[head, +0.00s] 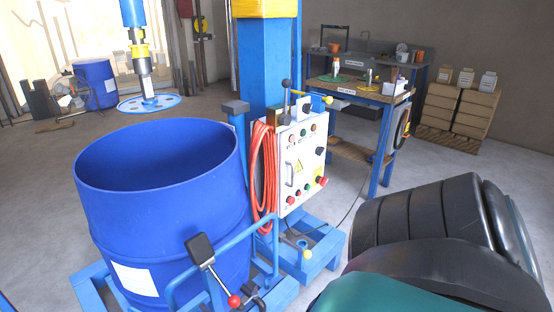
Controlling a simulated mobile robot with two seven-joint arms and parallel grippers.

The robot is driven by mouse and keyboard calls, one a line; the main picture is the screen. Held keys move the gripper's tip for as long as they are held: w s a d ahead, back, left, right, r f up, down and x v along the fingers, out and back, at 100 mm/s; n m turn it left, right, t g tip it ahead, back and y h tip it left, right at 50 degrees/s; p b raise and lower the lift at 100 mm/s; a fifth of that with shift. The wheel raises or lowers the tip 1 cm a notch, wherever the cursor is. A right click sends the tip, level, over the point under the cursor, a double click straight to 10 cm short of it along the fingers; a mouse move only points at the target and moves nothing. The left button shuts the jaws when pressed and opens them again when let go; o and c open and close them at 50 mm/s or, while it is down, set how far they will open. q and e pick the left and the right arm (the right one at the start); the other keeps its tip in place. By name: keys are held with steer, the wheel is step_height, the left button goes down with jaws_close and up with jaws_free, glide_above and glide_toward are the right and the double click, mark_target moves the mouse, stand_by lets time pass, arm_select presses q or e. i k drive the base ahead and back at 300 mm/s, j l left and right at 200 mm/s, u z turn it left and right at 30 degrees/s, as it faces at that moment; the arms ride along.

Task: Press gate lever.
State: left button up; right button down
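A blue tubular rail gate (250,235) stands at the front right of the open blue drum (165,220). On it is a lever (209,262) with a black rectangular pad at its upper end and a metal bar running down to a red ball (234,301). I cannot tell for certain that this is the gate lever. Another lever with a black ball (286,84) and a yellow-tipped handle (327,100) sit above the control box (302,165). Neither of my grippers is in view. A black and teal arm part, which is mine, fills the lower right.
The blue mixer column (265,60) rises behind the drum, with an orange hose (264,175) beside the box. A workbench (360,90) and stacked boxes (462,115) stand at the back right. Open floor (60,180) lies left of the drum.

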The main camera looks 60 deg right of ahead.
mark_target(199, 247)
steer(key=l+z, duration=0.2)
steer(key=z, duration=1.2)
steer(key=i+l+u, duration=0.1)
steer(key=u, duration=0.25)
steer(key=l+u, duration=0.25)
steer(key=u, duration=0.15)
steer(key=i+l+u, duration=0.1)
steer(key=l+u, duration=0.65)
steer(key=l, duration=0.4)
steer(key=l+u, duration=0.1)
steer(key=l, duration=1.6)
